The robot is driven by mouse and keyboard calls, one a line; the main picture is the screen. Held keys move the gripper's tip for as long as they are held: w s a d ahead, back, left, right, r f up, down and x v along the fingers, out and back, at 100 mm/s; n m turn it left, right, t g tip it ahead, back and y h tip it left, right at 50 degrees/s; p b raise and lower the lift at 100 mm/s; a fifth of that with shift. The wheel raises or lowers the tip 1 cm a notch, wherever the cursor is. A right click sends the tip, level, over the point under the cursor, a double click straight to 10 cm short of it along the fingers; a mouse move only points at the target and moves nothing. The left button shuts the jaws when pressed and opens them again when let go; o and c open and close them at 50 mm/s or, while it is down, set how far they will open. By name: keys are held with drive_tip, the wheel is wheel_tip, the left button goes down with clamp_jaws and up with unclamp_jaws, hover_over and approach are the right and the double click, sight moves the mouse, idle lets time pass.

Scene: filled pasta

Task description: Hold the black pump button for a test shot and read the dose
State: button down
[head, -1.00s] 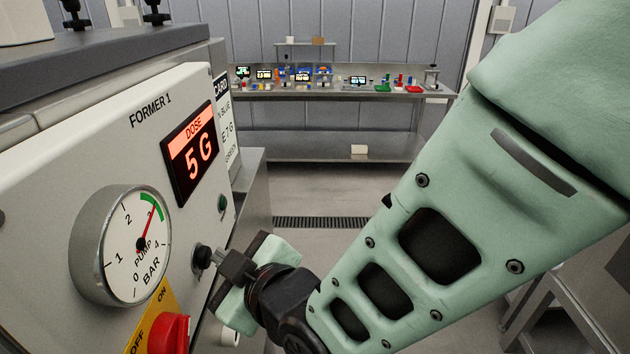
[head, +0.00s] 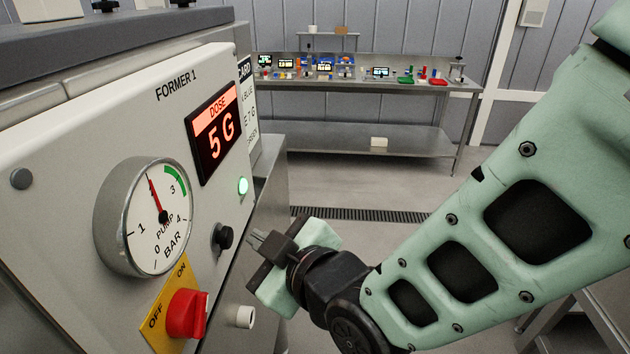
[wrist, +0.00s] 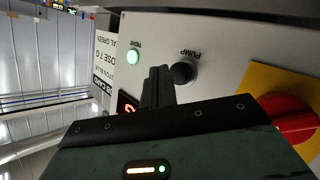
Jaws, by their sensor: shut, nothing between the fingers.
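The black pump button (head: 223,237) sticks out of the white FORMER 1 panel (head: 95,125), right of the gauge. It also shows in the wrist view (wrist: 185,73), beside the word PUMP. My gripper (head: 258,240) is shut and empty, its tips a little right of the button with a gap between. The shut fingers (wrist: 157,88) show left of the button in the wrist view. The dose display (head: 215,133) reads 5 G in red. The pump gauge (head: 157,215) has its red needle near 2, below the green band.
A green lamp (head: 242,186) is lit above the button. A card (head: 250,112), partly hidden, shows 7 G. A red ON/OFF switch (head: 187,313) and a white knob (head: 244,317) sit below. A workbench (head: 375,88) stands at the back; open floor lies between.

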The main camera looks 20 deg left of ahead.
drive_tip(key=d, duration=0.2)
drive_tip(key=w+d+b, duration=0.1)
drive_tip(key=d, duration=0.1)
drive_tip(key=shift+w, duration=0.15)
idle(0.5)
drive_tip(key=s+d+f+m+g+h+b, duration=0.2)
drive_tip(key=d+f+m+h, duration=0.1)
drive_tip(key=d, duration=0.7)
drive_tip(key=s+d+f+m+g+h+b, duration=0.2)
drive_tip(key=s+d+f+m+h+b, duration=0.1)
drive_tip(key=d, duration=0.8)
drive_tip(key=s+d+f+m+g+h+b, duration=0.2)
drive_tip(key=d+h, duration=0.4)
drive_tip(key=d, duration=0.4)
wheel_tip(320, 180, down, 2)
drive_tip(key=s+m+b, duration=0.1)
drive_tip(key=m, duration=0.1)
drive_tip(key=shift+d+f+m+h, duration=0.15)
drive_tip(key=shift+m+h, duration=0.15)
